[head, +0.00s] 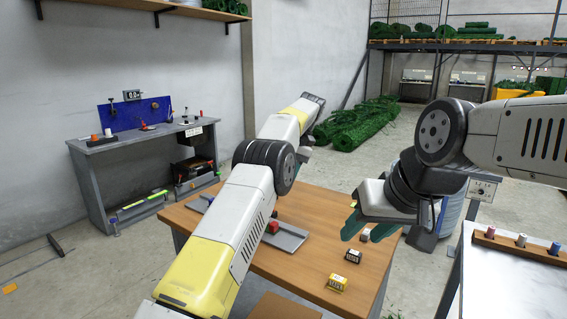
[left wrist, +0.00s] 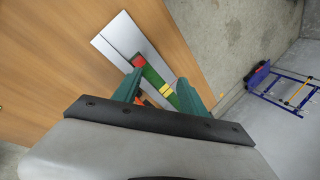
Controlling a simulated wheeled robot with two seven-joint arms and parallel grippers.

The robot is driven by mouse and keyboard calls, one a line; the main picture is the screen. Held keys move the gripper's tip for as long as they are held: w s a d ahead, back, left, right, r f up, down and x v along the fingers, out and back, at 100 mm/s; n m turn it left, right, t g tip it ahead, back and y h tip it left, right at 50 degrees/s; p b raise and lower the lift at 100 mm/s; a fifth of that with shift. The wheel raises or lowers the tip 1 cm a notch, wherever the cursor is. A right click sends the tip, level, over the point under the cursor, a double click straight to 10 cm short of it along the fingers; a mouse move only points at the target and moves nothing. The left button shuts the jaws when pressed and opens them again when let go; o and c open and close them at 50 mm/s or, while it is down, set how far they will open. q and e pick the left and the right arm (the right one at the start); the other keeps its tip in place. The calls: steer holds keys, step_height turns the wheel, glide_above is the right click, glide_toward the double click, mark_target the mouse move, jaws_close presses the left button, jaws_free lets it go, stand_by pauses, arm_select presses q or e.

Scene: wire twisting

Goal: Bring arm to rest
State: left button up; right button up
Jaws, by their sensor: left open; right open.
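My right gripper (head: 388,225) hangs over the right end of the wooden table (head: 310,205), its green fingers apart and empty. In the left wrist view my left gripper (left wrist: 160,92) is open, with green fingers spread. Beyond the fingers lies a grey tray (left wrist: 115,38) with a green, yellow-banded and red item (left wrist: 152,80); I cannot tell whether they touch. In the head view the tray (head: 290,241) holds a red piece (head: 273,227).
A side table at right holds a rack of spools (head: 520,243). A workbench (head: 140,150) stands by the left wall; green rolls (head: 360,125) lie behind.

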arm_select(q)
steer(key=s+a+r+m+t+h, duration=0.1)
steer(key=s+a+r+t+h, duration=0.25)
steer(key=s+a+r, duration=0.9)
steer(key=s+f+t+h, duration=0.1)
steer(key=s+f+t, duration=0.1)
steer(key=s, duration=1.1)
steer(key=s+f+t+h, duration=0.2)
steer(key=s+f, duration=0.1)
steer(key=s, duration=1)
steer(key=shift+a+f+m, duration=0.15)
steer(key=shift+a+m, duration=0.2)
steer(key=shift+m, duration=0.05)
